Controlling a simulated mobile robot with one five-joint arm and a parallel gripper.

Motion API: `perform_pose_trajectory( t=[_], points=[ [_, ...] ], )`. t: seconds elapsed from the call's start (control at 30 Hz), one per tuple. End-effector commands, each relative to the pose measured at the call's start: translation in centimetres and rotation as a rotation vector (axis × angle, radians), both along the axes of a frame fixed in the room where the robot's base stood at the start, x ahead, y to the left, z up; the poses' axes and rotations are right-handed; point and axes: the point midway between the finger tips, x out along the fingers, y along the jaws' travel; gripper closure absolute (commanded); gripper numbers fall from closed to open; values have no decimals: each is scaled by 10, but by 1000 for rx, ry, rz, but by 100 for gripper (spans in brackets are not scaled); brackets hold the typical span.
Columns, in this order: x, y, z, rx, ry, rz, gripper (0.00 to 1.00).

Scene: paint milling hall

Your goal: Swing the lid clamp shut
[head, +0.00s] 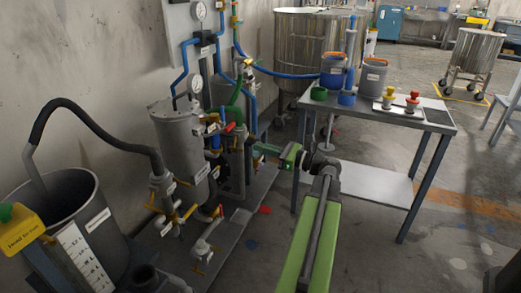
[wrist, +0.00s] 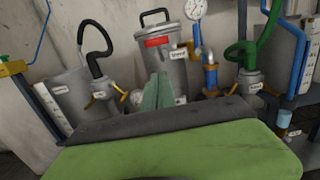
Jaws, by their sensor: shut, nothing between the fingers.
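A grey lidded canister (head: 180,143) stands among the pipes at the left-centre of the head view. In the wrist view the canister (wrist: 160,58) has a black arched bar above its lid (wrist: 155,17) and a red patch (wrist: 158,41) on its front. I cannot tell which of these parts is the lid clamp, or how far it is swung. My gripper (head: 257,147) is right of the canister in the head view, pointing left. In the wrist view its green fingers (wrist: 158,90) are together, empty, and cover the canister's lower front. I see no contact with the canister.
Pipes, valves and gauges (head: 194,84) crowd around the canister. An open grey tub (head: 85,215) with a black hose stands at left. A table (head: 440,117) with pots and knobs is at right, close to my arm. Floor is open at lower right.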

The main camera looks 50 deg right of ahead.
Motion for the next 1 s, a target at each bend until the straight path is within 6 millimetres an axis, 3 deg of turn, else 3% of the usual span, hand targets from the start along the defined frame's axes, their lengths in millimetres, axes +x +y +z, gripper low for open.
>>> perform_pose_trajectory(
  t=[0.27, 0.3, 0.4, 0.87, 0.9, 1.0],
  points=[
    [58, 14, 5, 0, 1, 0, 100],
    [62, 14, 18, 0, 1, -2, 100],
    [71, 17, 29, 0, 1, -2, 100],
    [80, 19, 35, 0, 1, -4, 100],
    [77, 38, 35, 0, 1, -3, 100],
    [80, 23, 36, -1, 4, -4, 100]
  ],
)
